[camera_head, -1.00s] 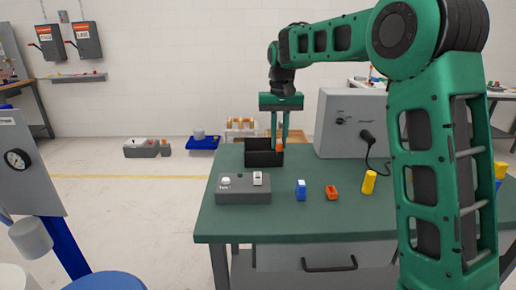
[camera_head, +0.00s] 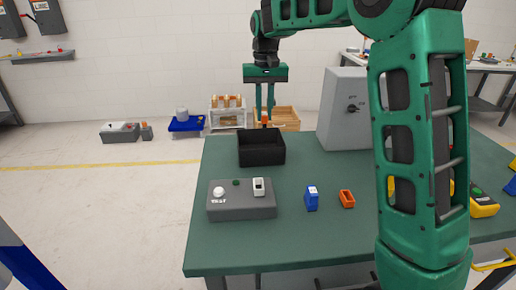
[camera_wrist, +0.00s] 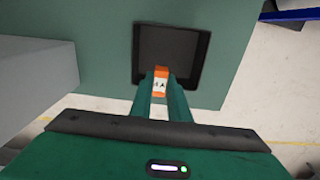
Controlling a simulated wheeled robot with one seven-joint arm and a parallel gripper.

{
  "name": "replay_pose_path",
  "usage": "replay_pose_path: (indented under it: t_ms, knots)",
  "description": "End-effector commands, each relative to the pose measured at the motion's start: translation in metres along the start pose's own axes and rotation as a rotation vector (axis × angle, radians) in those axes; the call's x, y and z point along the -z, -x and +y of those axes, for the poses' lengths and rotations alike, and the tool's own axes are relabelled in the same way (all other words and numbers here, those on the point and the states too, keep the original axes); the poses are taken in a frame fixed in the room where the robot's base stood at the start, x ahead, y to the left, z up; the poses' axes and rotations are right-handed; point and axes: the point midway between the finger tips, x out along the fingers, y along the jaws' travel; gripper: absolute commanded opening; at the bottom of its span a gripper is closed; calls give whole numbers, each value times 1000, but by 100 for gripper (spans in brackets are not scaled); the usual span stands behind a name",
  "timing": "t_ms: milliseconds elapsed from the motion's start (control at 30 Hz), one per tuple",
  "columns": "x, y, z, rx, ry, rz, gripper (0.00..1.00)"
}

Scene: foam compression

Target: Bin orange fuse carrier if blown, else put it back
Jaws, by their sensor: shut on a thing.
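My gripper (camera_head: 265,119) is shut on the orange fuse carrier (camera_head: 265,117), held up over the far side of the black bin (camera_head: 261,151). In the wrist view, the carrier (camera_wrist: 161,80) shows orange with a pale, marked face between my fingertips (camera_wrist: 161,93), and the open bin (camera_wrist: 172,28) lies beyond, empty where visible. Whether the fuse is blown cannot be read. The grey test box (camera_head: 242,207) has a white button, a small dark-green lamp and a white-rimmed slot (camera_head: 259,187). An orange holder (camera_head: 347,199) with an open top stands on the green table.
A blue piece (camera_head: 311,198) stands left of the orange holder. A grey cabinet (camera_head: 342,112) stands at the back right of the table (camera_head: 285,240). A yellow meter (camera_head: 483,208) lies at the right, partly behind my arm. The table's front middle is clear.

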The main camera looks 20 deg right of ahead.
Motion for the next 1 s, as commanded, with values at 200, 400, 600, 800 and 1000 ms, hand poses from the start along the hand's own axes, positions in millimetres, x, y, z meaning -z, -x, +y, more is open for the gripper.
replay_pose_path:
  t_ms: [200,400,600,800,1000]
  knots:
    - [-2,-25,-4,-1,6,-3,0]
    - [-2,-42,-6,0,9,-2,0]
    - [-2,-48,-7,0,9,-1,0]
    - [-2,-49,-7,0,9,-1,0]
    - [-2,-48,-7,0,9,0,37]
